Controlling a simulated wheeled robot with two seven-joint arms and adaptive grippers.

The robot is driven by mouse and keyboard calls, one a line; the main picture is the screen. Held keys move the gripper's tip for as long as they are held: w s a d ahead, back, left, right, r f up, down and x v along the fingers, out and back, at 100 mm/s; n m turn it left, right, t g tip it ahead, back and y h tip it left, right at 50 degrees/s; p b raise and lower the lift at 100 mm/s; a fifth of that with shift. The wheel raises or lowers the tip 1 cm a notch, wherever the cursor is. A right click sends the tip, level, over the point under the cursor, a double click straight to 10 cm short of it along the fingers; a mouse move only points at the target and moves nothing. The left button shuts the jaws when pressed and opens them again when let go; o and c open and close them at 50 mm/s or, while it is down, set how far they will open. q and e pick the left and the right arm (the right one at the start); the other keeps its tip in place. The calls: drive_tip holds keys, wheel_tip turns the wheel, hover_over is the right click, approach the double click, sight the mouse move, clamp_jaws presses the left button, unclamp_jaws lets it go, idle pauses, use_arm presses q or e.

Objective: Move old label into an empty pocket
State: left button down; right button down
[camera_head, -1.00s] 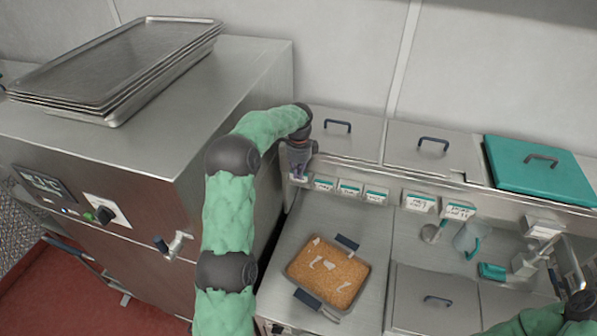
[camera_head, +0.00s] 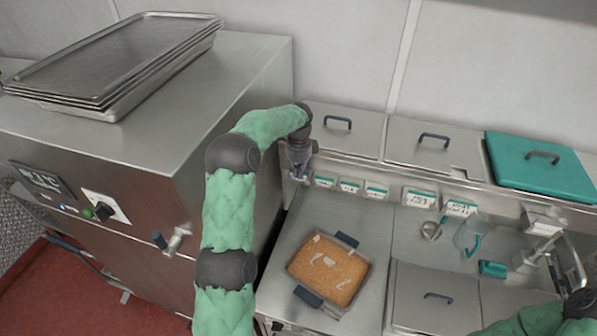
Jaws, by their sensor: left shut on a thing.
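My left gripper (camera_head: 300,176) points down at the left end of the row of label pockets, against the steel ledge. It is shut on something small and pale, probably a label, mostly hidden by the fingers. Several white labels with green tops sit along the ledge: three small ones, the leftmost label (camera_head: 323,182), the middle label (camera_head: 349,187) and the right label (camera_head: 376,193). Two larger handwritten labels, one here (camera_head: 420,199) and one beside it (camera_head: 461,208), are further right. Which pockets are empty is too small to tell.
A pan of orange-brown food (camera_head: 328,270) with dark handles sits on the counter below the labels. Lidded wells (camera_head: 344,133) and a teal lid (camera_head: 540,168) lie behind the ledge. A clear jug (camera_head: 468,236) and a teal item (camera_head: 492,269) stand right. A steel cabinet (camera_head: 215,110) is left.

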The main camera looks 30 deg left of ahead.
use_arm(q)
drive_tip(key=c, duration=1.3)
unclamp_jaws()
drive_tip(key=shift+c, duration=0.2)
drive_tip(key=shift+o, duration=0.2)
drive_tip(key=o, duration=0.4)
drive_tip(key=shift+f, duration=0.1)
drive_tip(key=shift+r+p, duration=0.85)
drive_tip(key=shift+r, duration=2.7)
